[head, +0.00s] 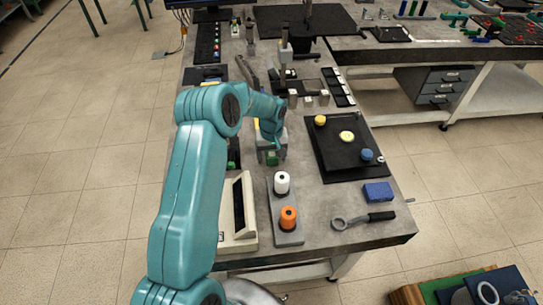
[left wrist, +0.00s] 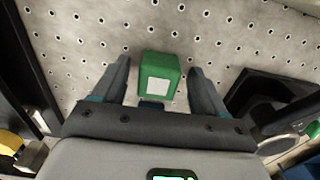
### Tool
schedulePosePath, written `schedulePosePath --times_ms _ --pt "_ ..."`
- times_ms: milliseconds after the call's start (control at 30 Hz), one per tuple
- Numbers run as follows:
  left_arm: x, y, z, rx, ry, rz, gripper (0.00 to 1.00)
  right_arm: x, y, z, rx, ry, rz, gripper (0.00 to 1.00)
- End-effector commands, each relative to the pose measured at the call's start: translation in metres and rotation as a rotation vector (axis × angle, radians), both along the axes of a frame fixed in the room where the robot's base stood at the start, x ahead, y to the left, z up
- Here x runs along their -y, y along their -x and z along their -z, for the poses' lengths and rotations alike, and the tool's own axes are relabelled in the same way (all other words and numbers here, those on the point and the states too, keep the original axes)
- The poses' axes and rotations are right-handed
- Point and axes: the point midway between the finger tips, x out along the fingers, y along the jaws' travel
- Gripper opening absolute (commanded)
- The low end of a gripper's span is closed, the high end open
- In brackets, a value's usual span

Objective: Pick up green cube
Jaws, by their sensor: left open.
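The green cube (left wrist: 160,73) has a white square on one face and sits on a grey perforated surface in the left wrist view. It lies between the two fingers of my left gripper (left wrist: 159,82), with a gap on each side. The gripper is open and not closed on it. In the head view my left arm comes in from the left and its gripper (head: 271,150) points down at the bench, where a bit of green shows below it. My right gripper is not in view.
A dark tray (head: 322,160) with yellow and blue round pieces lies to the right. In front stand a white spool (head: 282,183) and an orange spool (head: 288,218) on a grey plate. A blue box (head: 378,192) and a ring-ended tool (head: 364,219) lie near the front right.

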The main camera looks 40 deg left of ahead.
Motion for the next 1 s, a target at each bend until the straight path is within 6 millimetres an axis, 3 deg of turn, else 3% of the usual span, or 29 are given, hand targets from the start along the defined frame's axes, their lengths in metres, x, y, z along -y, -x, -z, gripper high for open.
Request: schedulePosePath --times_ms 100,267,300,733,867,1000 --pt "0.0 0.0 0.0 0.0 0.0 0.0 0.72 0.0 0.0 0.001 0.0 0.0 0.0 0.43" --pt "0.0 0.0 0.0 0.0 0.0 0.0 0.2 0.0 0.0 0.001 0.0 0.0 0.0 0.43" --pt "0.0 0.0 0.0 0.0 0.0 0.0 0.16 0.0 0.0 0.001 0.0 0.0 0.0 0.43" --pt "0.0 -0.001 -0.011 0.002 -0.001 0.001 0.16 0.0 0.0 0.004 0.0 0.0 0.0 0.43" --pt "0.0 -0.001 -0.033 0.005 -0.002 0.001 0.16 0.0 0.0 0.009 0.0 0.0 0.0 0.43" --pt "0.0 -0.002 -0.072 0.007 -0.003 0.0 0.16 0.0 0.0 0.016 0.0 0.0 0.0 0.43"
